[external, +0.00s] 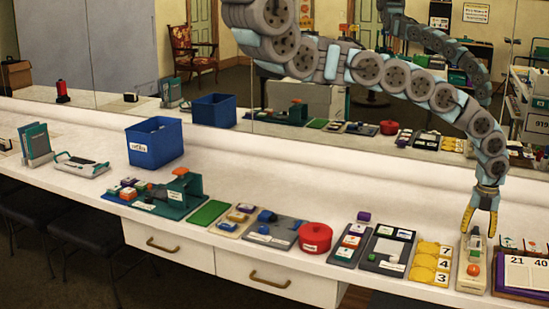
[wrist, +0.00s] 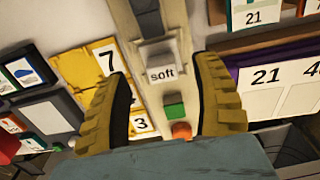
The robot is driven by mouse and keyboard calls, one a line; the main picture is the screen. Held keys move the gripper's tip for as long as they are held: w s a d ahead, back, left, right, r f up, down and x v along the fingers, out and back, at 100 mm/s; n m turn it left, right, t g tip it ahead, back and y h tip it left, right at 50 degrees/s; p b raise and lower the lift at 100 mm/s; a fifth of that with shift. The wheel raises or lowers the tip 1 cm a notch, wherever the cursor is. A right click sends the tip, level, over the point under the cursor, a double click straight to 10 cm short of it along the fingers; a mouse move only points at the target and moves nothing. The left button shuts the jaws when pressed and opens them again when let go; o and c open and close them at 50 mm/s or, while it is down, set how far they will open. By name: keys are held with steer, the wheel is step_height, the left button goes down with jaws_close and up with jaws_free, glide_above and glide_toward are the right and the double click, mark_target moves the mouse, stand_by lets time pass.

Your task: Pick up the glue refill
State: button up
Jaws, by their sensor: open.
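No readable label in either view marks a glue refill, so I cannot tell which item it is. My gripper (external: 479,228) points down over a narrow beige tray (external: 465,283) at the right of the counter. In the wrist view my gripper (wrist: 162,70) has its two yellow fingers spread, with nothing held. Between them is a pale, clear-looking piece (wrist: 158,52) with a label reading "soft". A green block (wrist: 174,108) and an orange piece (wrist: 181,130) lie nearer on the same tray. I cannot tell whether the fingers touch anything.
Yellow number cards (external: 430,262) lie close left of the tray, and a purple calendar board (external: 525,275) close right. Further left are a red round pot (external: 315,238), a green mat (external: 208,213) and a blue bin (external: 155,145). A mirror stands behind the counter.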

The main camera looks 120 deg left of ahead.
mark_target(470, 234)
steer(key=shift+w+d+f, duration=0.1)
steer(key=shift+d+f, duration=0.05)
steer(key=shift+f, duration=0.35)
steer(key=shift+w+d+f, duration=0.1)
steer(key=shift+f, duration=0.4)
steer(key=shift+s+a+f, duration=0.1)
steer(key=shift+f, duration=0.55)
steer(key=c, duration=1.2)
